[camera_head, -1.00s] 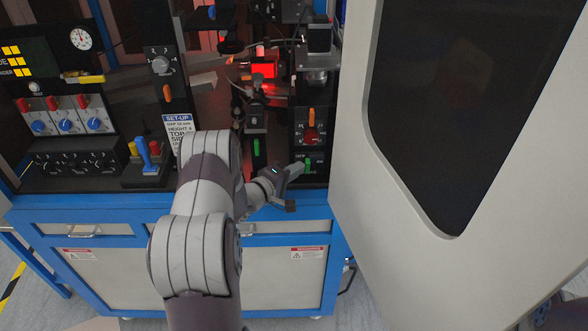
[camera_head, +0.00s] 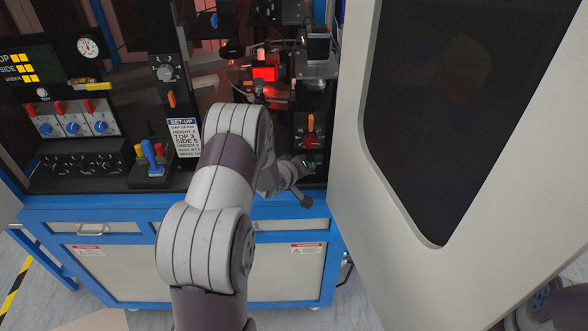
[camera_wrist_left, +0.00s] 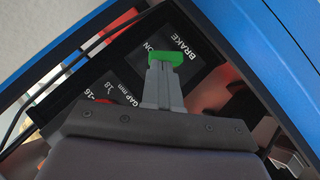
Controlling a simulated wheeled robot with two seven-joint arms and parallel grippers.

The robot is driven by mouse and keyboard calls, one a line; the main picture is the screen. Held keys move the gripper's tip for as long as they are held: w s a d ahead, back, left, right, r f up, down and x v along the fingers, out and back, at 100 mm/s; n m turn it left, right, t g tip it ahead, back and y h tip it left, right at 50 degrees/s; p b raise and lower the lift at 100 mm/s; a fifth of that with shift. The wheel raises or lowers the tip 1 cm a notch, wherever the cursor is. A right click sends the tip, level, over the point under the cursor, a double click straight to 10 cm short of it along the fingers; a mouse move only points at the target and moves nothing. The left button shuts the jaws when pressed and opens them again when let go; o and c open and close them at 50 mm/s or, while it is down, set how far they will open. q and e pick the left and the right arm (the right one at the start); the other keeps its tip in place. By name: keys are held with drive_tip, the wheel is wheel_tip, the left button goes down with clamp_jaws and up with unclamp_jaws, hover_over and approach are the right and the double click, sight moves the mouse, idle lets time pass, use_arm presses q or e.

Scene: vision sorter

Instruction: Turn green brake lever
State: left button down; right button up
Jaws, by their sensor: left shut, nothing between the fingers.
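The green brake lever (camera_wrist_left: 178,57) shows in the left wrist view as a green block at my fingertips, beside a black label reading BRAKE and ON. In the head view only a small bit of green (camera_head: 312,165) shows at the low right of the machine, beside my gripper. My left gripper (camera_head: 304,166) is shut with nothing between its fingers. Its closed fingertips (camera_wrist_left: 163,66) are against or just in front of the lever; I cannot tell if they touch. My right gripper is not in view.
A large pale door (camera_head: 350,180) with a dark window stands close on the right. A blue lever (camera_head: 149,151) and knobs are at left. The blue cabinet edge (camera_head: 110,215) runs below.

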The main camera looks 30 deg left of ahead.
use_arm(q)
drive_tip(key=shift+w+d+f, duration=0.15)
drive_tip(key=shift+w+d, duration=0.55)
drive_tip(key=shift+d, duration=0.35)
drive_tip(key=shift+w+d, duration=0.1)
drive_tip(key=shift+d, duration=0.05)
idle(0.5)
